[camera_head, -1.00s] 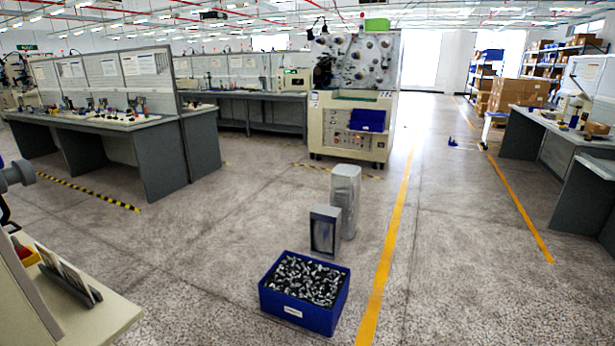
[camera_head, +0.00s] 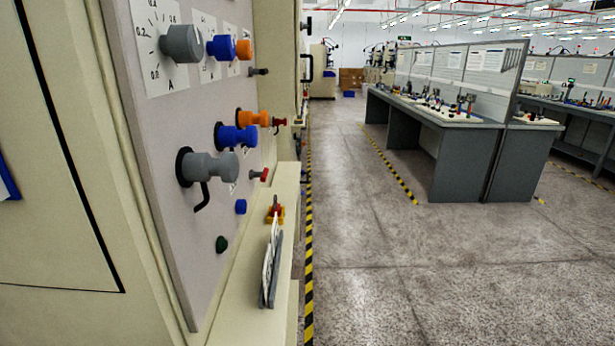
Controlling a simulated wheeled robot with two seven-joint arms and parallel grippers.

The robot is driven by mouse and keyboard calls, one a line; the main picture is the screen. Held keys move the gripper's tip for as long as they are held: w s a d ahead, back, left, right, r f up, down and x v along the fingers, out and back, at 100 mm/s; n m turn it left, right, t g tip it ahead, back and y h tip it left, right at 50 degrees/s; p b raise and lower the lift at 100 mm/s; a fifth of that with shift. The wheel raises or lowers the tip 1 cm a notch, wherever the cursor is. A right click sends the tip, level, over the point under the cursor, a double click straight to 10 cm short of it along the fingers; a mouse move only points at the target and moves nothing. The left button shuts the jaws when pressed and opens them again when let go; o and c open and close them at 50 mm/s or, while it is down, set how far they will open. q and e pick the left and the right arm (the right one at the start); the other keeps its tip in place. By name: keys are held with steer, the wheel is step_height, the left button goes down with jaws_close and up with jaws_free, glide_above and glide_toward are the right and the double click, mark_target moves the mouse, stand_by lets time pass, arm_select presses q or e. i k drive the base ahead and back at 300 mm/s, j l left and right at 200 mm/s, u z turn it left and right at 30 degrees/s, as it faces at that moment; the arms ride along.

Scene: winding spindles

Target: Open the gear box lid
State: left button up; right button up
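A large cream machine (camera_head: 150,290) fills the left of the head view at close range. A flat cream panel (camera_head: 50,235) with a thin dark seam along its right and bottom edges is at the far left, cut off by the picture edge. It lies flush and looks shut. I cannot tell for certain whether it is the gear box lid. A small blue piece shows at its left edge. Neither of my grippers is in view.
A grey control panel (camera_head: 140,130) has protruding grey, blue and orange knobs. A cream ledge (camera_head: 240,310) below it holds a rack of cards (camera_head: 270,265). Black-yellow floor tape (camera_head: 308,240) runs alongside. Grey workbenches (camera_head: 465,160) stand at right; the floor between is clear.

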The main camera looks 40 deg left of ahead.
mark_target(287, 174)
steer(key=i+l+u, duration=0.1)
steer(key=i+u, duration=0.2)
steer(key=u, duration=0.15)
steer(key=i+l+u, duration=0.2)
steer(key=u, duration=0.25)
steer(key=i+l+u, duration=0.3)
steer(key=u, duration=0.15)
steer(key=i+l+u, duration=0.25)
steer(key=l+u, duration=0.15)
